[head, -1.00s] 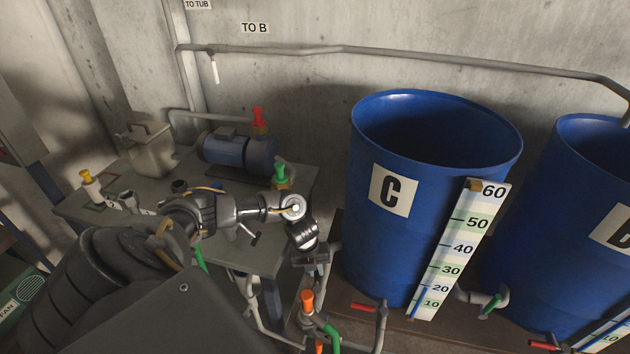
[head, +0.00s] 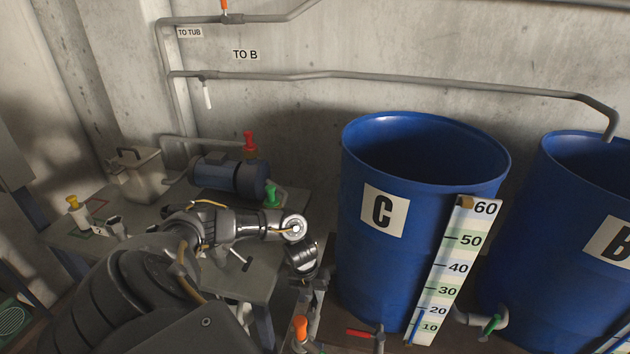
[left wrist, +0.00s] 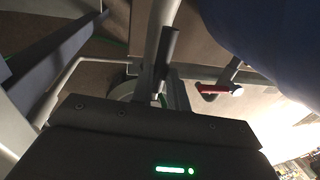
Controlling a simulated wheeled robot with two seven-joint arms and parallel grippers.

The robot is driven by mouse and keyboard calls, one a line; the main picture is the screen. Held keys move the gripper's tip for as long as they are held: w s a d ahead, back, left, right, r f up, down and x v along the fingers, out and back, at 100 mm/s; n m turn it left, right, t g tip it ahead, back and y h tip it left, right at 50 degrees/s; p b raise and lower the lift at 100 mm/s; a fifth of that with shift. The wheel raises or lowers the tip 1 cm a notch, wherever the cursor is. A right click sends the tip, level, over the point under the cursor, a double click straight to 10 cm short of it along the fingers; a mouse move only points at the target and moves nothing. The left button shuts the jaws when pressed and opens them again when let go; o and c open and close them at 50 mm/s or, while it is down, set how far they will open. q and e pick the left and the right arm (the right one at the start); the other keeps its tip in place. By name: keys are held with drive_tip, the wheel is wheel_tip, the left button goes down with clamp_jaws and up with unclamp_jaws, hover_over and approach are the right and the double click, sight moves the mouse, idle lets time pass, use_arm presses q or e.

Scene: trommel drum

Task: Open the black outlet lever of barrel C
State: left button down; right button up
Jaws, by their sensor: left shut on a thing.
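Blue barrel C (head: 383,265), with a white C label and a level scale, stands right of centre in the head view; its side fills the upper right of the left wrist view (left wrist: 285,40). My left gripper (head: 318,286) is at the lower left side of barrel C, pointing down. In the left wrist view a black lever (left wrist: 169,48) stands up just beyond the gripper's front edge. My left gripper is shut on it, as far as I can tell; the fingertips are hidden. In the head view the lever cannot be made out. My right gripper is not in view.
A red lever (head: 362,333) on a pipe is close to the right of the gripper, also in the left wrist view (left wrist: 212,89). An orange-topped valve (head: 300,328) is just below. The table (head: 257,285) with a blue pump (head: 225,178) is to the left. Barrel B (head: 560,210) stands right.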

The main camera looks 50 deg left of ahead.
use_arm(q)
drive_tip(key=c, duration=1.4)
unclamp_jaws()
drive_tip(key=shift+d, duration=0.1)
drive_tip(key=shift+o, duration=0.2)
wheel_tip(320, 180, up, 11)
drive_tip(key=s+a, duration=0.1)
drive_tip(key=shift+a+f, duration=0.2)
drive_tip(key=shift+a, duration=0.2)
drive_tip(key=shift+s+f, duration=0.1)
drive_tip(key=shift+s, duration=0.05)
